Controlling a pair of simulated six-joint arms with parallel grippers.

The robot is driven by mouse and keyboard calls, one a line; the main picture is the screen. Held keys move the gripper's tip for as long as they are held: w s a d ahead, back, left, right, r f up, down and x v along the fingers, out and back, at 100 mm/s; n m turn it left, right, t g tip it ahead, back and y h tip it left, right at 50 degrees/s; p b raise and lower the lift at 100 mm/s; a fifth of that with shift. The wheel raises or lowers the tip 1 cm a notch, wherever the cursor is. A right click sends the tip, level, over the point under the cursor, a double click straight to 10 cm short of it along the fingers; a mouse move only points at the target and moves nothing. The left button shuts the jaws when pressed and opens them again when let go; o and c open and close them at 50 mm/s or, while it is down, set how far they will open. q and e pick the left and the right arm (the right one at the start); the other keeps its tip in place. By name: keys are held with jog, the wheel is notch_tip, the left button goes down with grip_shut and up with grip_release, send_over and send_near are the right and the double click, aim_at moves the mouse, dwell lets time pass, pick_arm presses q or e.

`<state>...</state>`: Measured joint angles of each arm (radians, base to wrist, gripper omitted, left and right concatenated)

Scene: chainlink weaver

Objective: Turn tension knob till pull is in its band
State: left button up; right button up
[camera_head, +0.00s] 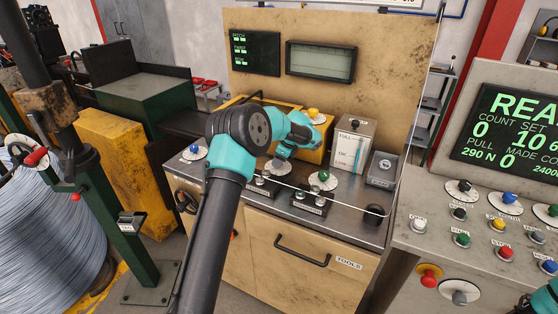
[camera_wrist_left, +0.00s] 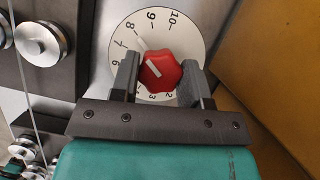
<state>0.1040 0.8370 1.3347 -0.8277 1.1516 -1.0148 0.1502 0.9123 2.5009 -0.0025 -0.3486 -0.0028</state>
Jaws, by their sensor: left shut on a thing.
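The red tension knob (camera_wrist_left: 161,71) sits on a white round dial (camera_wrist_left: 190,38) numbered up to 10 in the left wrist view. The knob's white mark points up and left, roughly towards 7 to 8. My left gripper (camera_wrist_left: 160,82) is shut on the knob, one finger on each side. In the head view my left gripper (camera_head: 284,160) reaches down over the bench and hides the knob. The display (camera_head: 510,125) on the right reads PULL 290 N. A pale gauge box (camera_head: 350,142) stands right of the gripper; its scale is too small to read.
Steel rollers (camera_wrist_left: 42,43) with a wire stand left of the dial in the wrist view. A yellow housing (camera_head: 318,140) lies behind my gripper. A green knob (camera_head: 323,177) is close on its right. A wire spool (camera_head: 50,235) stands at left.

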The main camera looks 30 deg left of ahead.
pick_arm(q)
jog(key=n+g, duration=0.1)
jog(key=n, duration=0.1)
jog(key=n+g, duration=0.1)
jog(key=n, duration=0.2)
jog(key=shift+w+h, duration=0.1)
jog(key=shift+h, duration=0.3)
jog(key=o, duration=0.9)
jog(key=shift+r, duration=1.85)
jog(key=s+d, duration=0.2)
jog(key=s, duration=0.2)
jog(key=s+d+r, duration=0.1)
jog(key=s+d, duration=0.2)
jog(key=s, duration=0.2)
jog(key=s+d, duration=0.3)
jog(key=s, duration=0.1)
jog(key=shift+s+d+r, duration=0.1)
jog(key=shift+s+r, duration=0.05)
jog(key=shift+s, duration=0.25)
